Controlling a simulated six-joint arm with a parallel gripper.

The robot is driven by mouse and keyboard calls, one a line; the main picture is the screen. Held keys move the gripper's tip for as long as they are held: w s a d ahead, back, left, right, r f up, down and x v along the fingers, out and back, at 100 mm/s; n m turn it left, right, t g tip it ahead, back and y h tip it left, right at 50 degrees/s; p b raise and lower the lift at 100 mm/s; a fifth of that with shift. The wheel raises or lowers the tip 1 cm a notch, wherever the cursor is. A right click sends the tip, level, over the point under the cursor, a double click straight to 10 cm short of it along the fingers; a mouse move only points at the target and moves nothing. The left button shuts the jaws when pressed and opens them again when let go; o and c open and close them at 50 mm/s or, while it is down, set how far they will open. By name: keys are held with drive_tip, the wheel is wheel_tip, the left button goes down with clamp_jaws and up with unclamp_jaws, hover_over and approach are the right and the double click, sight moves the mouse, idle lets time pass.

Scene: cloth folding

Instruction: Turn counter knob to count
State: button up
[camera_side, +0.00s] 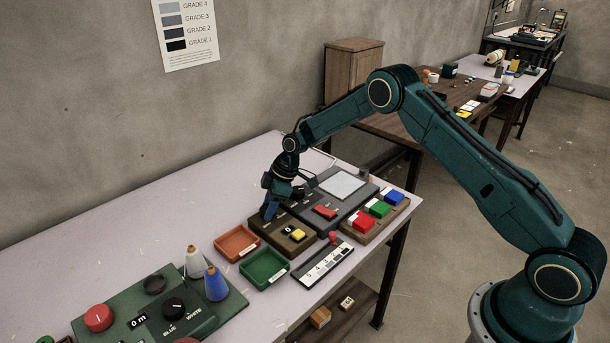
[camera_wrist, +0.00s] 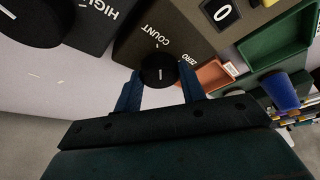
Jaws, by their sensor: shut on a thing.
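The counter box (camera_side: 285,233) is a brown block in the middle of the table, with a display (camera_side: 288,229) reading 0 and a yellow button (camera_side: 298,235). I cannot tell which word the pointer marks. My gripper (camera_side: 269,213) is down over the left end of the box. Its blue fingers are on both sides of the knob, shut on it. The gripper hides the knob in the side view.
Orange (camera_side: 237,243) and green (camera_side: 264,267) trays lie in front. A dark device with a pale screen (camera_side: 342,184) stands behind. Another black knob, labelled HIGH, is nearby (camera_wrist: 32,22). A green panel (camera_side: 205,318) with cones is at lower left.

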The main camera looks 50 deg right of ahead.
idle(0.3)
drive_tip(key=o, duration=1)
drive_tip(key=shift+r, duration=0.1)
drive_tip(key=shift+v, duration=6.85)
